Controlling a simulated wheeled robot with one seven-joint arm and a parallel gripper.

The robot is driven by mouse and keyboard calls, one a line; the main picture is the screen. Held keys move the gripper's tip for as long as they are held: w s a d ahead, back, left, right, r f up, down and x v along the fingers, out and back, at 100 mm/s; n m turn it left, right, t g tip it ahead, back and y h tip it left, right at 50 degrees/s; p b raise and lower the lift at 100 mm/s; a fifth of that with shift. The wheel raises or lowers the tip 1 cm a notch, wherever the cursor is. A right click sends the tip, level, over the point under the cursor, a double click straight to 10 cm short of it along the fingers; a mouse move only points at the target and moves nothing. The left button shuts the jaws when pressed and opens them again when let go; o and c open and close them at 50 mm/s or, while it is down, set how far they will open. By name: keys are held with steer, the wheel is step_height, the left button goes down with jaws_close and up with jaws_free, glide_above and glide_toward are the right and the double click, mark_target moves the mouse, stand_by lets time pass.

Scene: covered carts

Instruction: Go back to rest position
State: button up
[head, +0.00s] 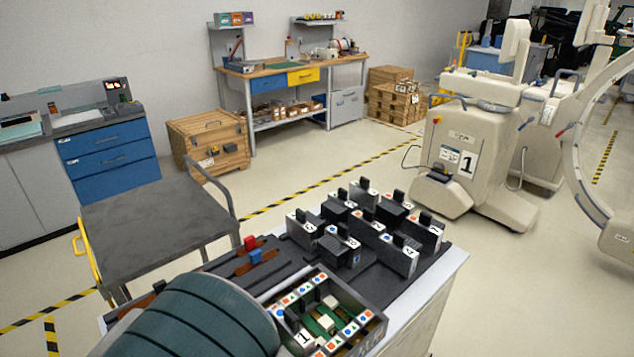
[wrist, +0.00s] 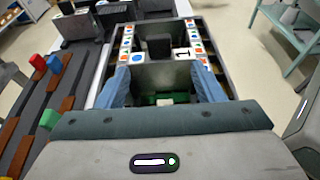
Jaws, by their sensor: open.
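My gripper (wrist: 162,86) is open in the wrist view, its two blue fingers apart. The fingers point towards a dark open box (wrist: 219,82) with coloured markers on its light rim. A pale block with a black handle (wrist: 159,46) and a "1" label shows beyond the fingertips. Nothing is visibly held; I cannot tell whether the fingers touch the box. In the head view the same box (head: 376,306) is at the front of the worktop, with green and pale parts inside. My arm fills the lower left there, and my gripper is hidden.
Several numbered blocks with black handles (head: 369,229) stand on the worktop behind the box. Red and blue pieces (head: 253,250) sit in a slotted board to the left. A dark cart (head: 150,215) stands further left. Open floor (head: 500,290) lies to the right.

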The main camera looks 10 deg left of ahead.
steer(key=w+d+r+m+g+y, duration=0.1)
steer(key=w+d+r+m+g, duration=0.15)
steer(key=d+m+g, duration=0.6)
steer(key=w+d+r+m+g+y, duration=0.1)
steer(key=d+r+m, duration=0.3)
steer(key=d, duration=0.9)
steer(key=s+d+r+m+t+y, duration=0.1)
steer(key=s+d+r+m+y, duration=0.1)
steer(key=d+m, duration=0.4)
steer(key=s+d+r+m+y, duration=0.2)
steer(key=s+d+m+y, duration=0.3)
steer(key=d+m, duration=0.2)
steer(key=shift+s+d+r+m+t, duration=0.15)
steer(key=shift+r+m+t, duration=0.2)
steer(key=shift+m, duration=0.8)
